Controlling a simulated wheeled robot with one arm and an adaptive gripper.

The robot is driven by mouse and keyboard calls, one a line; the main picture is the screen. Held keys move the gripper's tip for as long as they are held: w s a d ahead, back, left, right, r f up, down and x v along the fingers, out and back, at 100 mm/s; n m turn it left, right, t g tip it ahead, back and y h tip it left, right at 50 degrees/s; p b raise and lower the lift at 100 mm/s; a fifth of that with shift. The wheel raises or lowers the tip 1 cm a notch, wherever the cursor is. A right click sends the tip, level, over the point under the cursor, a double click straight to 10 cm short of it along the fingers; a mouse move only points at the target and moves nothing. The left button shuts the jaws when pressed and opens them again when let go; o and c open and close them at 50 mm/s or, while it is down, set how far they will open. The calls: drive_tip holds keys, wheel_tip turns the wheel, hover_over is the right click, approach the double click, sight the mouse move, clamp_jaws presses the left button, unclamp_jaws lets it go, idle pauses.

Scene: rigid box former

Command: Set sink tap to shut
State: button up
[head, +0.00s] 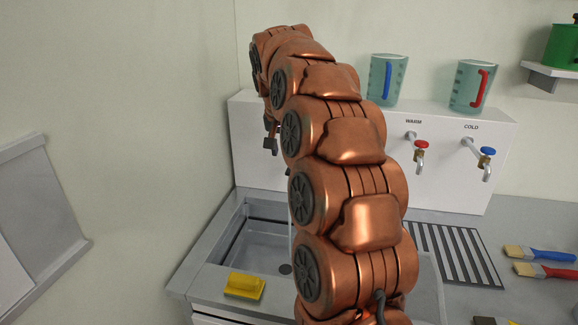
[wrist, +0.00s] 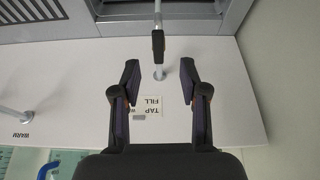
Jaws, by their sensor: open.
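The sink tap (wrist: 158,72) shows in the wrist view as a light pipe coming out of the white wall panel, with a dark lever (wrist: 158,45) on it. A label reading "TAP FILL" is on the panel beside it. My gripper (wrist: 160,76) is open, with one finger on each side of the tap and a gap to each. Nothing is held. In the head view, my gripper (head: 270,142) shows only partly at the panel's left, and my arm hides most of the tap. A thin pale streak, perhaps water, stands over the sink (head: 252,255).
Two jugs stand on top. A yellow sponge (head: 244,286) lies on the sink's front edge. Brushes (head: 540,255) lie at the right.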

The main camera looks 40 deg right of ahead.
sight(289, 170)
drive_tip(key=shift+d+p+x, duration=0.25)
drive_tip(key=shift+p+x, duration=0.2)
drive_tip(key=shift+x, duration=1.55)
drive_tip(key=shift+d+p+x, duration=0.2)
drive_tip(key=shift+p+x, duration=0.25)
drive_tip(key=shift+x, duration=1.5)
drive_tip(key=shift+w+r, duration=0.15)
drive_tip(key=shift+r, duration=0.05)
drive_tip(key=shift+c, duration=0.3)
clamp_jaws()
